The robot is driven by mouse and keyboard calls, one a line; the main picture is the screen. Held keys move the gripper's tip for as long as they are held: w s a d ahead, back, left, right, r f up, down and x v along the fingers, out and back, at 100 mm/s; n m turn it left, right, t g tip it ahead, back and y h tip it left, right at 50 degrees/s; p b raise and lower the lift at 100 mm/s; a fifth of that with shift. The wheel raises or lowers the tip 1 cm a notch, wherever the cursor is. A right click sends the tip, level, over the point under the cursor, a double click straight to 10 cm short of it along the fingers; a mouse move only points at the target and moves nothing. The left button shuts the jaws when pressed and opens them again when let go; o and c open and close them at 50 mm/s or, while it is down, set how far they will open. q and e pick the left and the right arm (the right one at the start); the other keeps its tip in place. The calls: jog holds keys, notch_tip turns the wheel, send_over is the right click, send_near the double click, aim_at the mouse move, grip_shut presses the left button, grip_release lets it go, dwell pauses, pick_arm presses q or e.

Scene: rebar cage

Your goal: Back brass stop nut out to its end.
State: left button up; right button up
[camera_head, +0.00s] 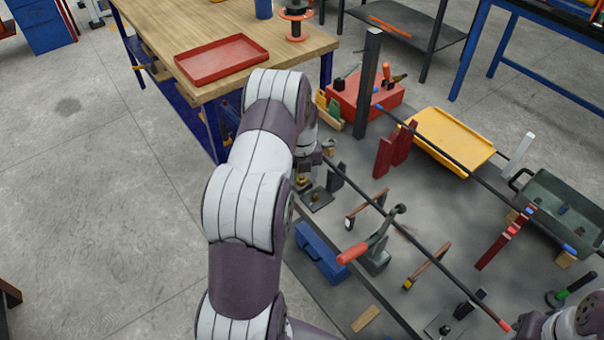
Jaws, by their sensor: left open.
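A small brass-coloured piece (302,181), which looks like the brass stop nut, sits by a dark base plate (317,198) near the left end of a long black bar (355,185). It is small and partly crowded by my arm, so its thread and position along it cannot be made out. My left arm arches over from the bottom of the picture, and my left gripper (310,160) points down just above the brass piece. Its jaws are open, and I see nothing held. The fingertips are mostly hidden by the wrist. My right gripper is out of view; only part of my right arm shows at bottom right.
A black post (368,80) rises behind, by a red box (345,97). A yellow tray (450,140) and a wooden table (160,20) lie beyond.

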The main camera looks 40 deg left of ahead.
pick_arm(q)
grip_shut()
jog(key=shift+n, duration=0.3)
